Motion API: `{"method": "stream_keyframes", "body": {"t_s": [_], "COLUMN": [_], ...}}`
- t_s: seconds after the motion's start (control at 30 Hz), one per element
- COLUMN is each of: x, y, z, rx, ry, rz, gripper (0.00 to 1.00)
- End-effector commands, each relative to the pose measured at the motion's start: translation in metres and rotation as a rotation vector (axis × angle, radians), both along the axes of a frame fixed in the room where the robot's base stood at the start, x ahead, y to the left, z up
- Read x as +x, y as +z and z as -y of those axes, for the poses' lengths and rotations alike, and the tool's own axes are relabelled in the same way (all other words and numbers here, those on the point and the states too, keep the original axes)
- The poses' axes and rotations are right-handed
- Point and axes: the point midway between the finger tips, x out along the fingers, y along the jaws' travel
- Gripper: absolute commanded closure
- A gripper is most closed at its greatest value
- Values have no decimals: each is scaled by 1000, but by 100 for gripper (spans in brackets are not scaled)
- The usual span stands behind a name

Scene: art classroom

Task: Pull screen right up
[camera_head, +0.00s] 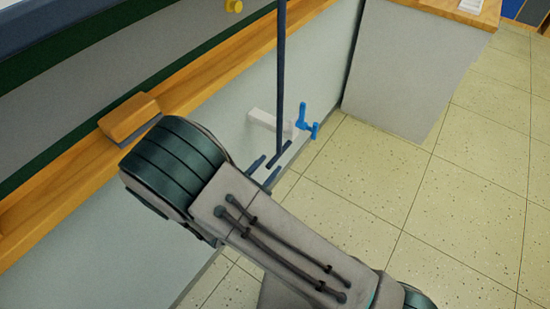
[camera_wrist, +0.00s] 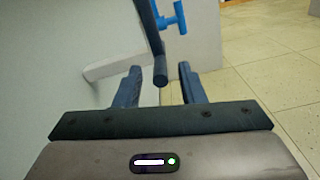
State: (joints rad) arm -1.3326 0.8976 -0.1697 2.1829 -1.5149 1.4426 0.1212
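A thin dark blue rod (camera_head: 281,75) hangs down from the top of the head view and ends in a short dark handle bar (camera_head: 279,154). In the wrist view the rod (camera_wrist: 149,25) comes down to the bar's end (camera_wrist: 160,75), which appears between the fingertips. My gripper (camera_head: 265,170) is open, with its two fingers (camera_wrist: 160,82) apart; the bar looks just ahead of it, and I cannot tell whether they touch. A grey-blue edge (camera_head: 50,22) at the top left may be part of the screen; the rod's top is out of view.
A white bracket (camera_head: 268,120) with a blue handle (camera_head: 308,122) sits low on the wall just beyond the rod. A wooden ledge (camera_head: 190,93) with an eraser-like block (camera_head: 130,117) runs along the left. A grey cabinet (camera_head: 410,75) stands behind; the tiled floor (camera_head: 460,200) at right is clear.

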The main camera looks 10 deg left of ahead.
Motion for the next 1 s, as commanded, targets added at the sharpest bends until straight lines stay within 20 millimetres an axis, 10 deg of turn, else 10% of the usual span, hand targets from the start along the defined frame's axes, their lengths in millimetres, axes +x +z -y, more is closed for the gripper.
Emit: {"method": "stream_keyframes", "body": {"t_s": [0.63, 0.77, 1.0], "x": [39, 39, 39], "y": [0, 0, 3], "z": [17, 17, 17], "rx": [1, 1, 1], "ry": [-1, -1, -2], "rz": [0, 0, 0], "gripper": [64, 97, 100]}}
